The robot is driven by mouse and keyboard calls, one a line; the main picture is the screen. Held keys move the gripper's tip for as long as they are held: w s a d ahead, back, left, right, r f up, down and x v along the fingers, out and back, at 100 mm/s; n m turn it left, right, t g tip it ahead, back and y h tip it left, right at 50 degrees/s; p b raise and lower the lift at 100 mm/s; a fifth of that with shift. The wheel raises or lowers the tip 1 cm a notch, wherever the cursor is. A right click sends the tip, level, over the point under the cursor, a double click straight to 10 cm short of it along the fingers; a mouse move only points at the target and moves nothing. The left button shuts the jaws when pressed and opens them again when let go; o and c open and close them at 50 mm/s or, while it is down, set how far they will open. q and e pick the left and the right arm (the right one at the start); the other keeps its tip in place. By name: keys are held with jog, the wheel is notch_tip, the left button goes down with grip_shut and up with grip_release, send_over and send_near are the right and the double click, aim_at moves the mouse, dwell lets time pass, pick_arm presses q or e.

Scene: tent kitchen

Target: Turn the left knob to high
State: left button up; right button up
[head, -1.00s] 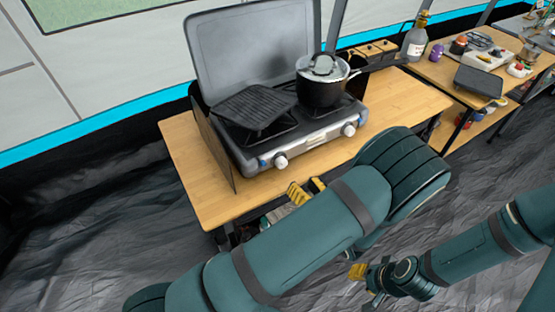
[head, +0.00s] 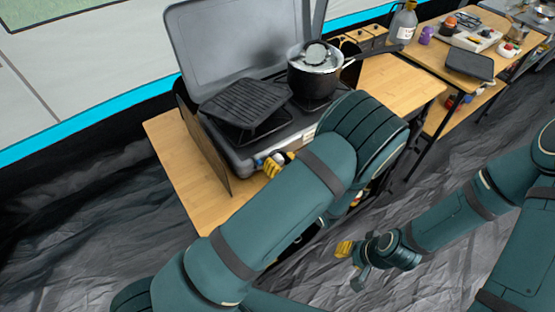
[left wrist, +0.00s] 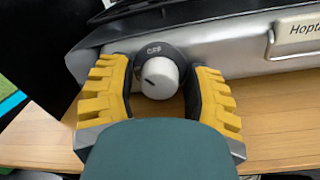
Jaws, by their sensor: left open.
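The left knob (left wrist: 160,78), white with a dark dial ring, is on the front of the grey camp stove (head: 240,160). Text that looks like OFF shows above it in the left wrist view, and a dark mark is on its face. My left gripper (head: 275,165) is at the stove front, its yellow-padded fingers (left wrist: 160,72) open on either side of the knob, with gaps on both sides. The right knob is hidden behind my left arm in the head view. My right gripper (head: 352,263) hangs low over the floor, away from the stove; its opening is unclear.
A black grill pan (head: 245,102) and a lidded pot (head: 314,80) stand on the stove, the pot's handle reaching right. The stove's lid (head: 235,45) is raised. The wooden table (head: 165,150) has bare room at left. A second table (head: 440,75) holds several items.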

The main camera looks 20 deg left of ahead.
pick_arm(q)
grip_shut()
jog(key=shift+n, duration=0.3)
jog(key=n+b, duration=0.2)
jog(key=n, duration=0.2)
jog(key=shift+n, duration=0.4)
jog(key=shift+n+b, duration=0.3)
jog(key=shift+n, duration=0.4)
grip_release()
